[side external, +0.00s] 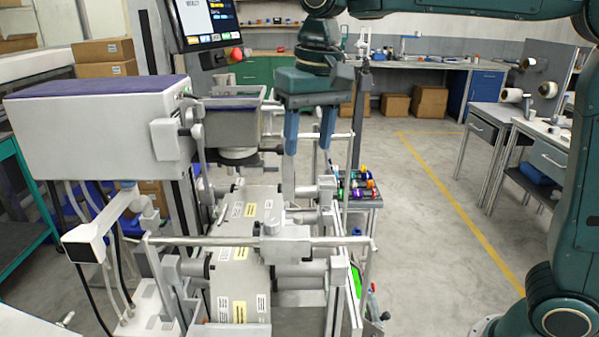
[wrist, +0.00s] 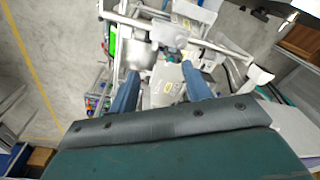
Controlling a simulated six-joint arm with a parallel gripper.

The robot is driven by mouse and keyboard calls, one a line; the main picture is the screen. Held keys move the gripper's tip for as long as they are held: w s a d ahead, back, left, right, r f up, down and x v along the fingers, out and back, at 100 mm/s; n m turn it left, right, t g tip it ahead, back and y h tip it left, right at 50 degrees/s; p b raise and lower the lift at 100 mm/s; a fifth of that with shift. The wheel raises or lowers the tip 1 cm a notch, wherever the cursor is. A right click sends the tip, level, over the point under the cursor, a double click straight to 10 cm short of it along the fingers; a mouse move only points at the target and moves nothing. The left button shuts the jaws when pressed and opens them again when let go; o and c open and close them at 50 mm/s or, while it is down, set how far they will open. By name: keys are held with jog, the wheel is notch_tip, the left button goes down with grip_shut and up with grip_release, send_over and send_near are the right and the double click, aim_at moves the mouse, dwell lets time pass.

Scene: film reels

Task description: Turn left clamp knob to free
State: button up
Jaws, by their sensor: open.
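My gripper (side external: 307,151) is open and empty, its two blue fingers pointing down above the machine (side external: 240,258). In the wrist view my gripper (wrist: 162,72) spreads its fingers on either side of the machine's middle. A grey clamp block (side external: 271,230) sits on the front cross bar (side external: 200,240), below and to the left of the fingers. Pale round fittings line the machine's sides. I cannot tell which one is the left clamp knob or how it is turned. The fingers appear apart from all of these parts.
A white housing with a purple top (side external: 95,125) and a grey hopper (side external: 232,122) stand left of my gripper. A monitor (side external: 202,22) rises behind them. A tray of coloured reels (side external: 358,190) is to the right. The floor beyond (side external: 425,175) is clear.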

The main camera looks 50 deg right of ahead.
jog(key=g, duration=0.1)
send_over(271, 221)
notch_tip(271, 221, down, 2)
jog(key=shift+m, duration=0.4)
jog(key=shift+f, duration=0.1)
jog(key=shift+f, duration=6.8)
jog(key=shift+c, duration=0.2)
jog(key=c, duration=1)
